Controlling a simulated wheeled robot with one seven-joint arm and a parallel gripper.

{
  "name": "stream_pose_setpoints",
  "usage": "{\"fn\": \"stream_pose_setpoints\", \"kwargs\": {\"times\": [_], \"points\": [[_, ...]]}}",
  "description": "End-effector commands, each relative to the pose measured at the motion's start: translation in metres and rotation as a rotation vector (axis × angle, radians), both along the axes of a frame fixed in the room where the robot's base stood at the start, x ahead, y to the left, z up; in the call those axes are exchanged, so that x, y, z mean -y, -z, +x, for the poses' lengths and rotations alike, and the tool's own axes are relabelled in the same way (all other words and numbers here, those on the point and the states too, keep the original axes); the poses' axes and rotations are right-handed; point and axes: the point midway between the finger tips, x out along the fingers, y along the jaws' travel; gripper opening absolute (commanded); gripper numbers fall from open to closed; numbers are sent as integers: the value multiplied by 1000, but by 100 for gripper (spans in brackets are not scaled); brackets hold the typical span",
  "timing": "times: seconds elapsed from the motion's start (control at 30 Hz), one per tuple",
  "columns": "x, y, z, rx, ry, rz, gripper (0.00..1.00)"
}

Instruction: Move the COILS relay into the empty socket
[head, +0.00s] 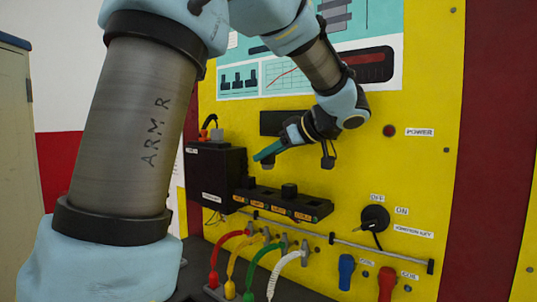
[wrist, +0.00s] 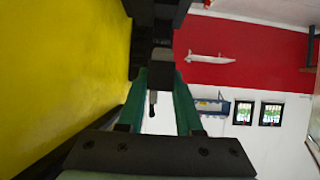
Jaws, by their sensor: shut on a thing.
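My gripper (head: 262,154) shows teal fingers pointing left and slightly down, above the black socket rail (head: 268,202) on the yellow panel. In the wrist view, the fingers (wrist: 162,100) are shut on a small black block, the relay (wrist: 160,66), with a short grey pin below it. Its label does not show. The rail bears small coloured labels, too small to read surely. I cannot tell which socket is empty.
A black box (head: 215,172) stands left of the rail. Red, yellow, green and white cables (head: 289,263) hang below it. An ignition key switch (head: 375,218) and blue and red coil plugs (head: 346,270) are at lower right. The panel right of my gripper is mostly clear.

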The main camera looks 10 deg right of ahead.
Motion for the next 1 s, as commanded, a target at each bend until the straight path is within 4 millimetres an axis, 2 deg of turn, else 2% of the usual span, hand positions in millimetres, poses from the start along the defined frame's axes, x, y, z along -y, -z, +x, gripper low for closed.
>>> {"fn": "stream_pose_setpoints", "kwargs": {"times": [0.6,1.0], "points": [[0,46,0,0,0,0,0],[0,54,0,0,0,0,0]]}}
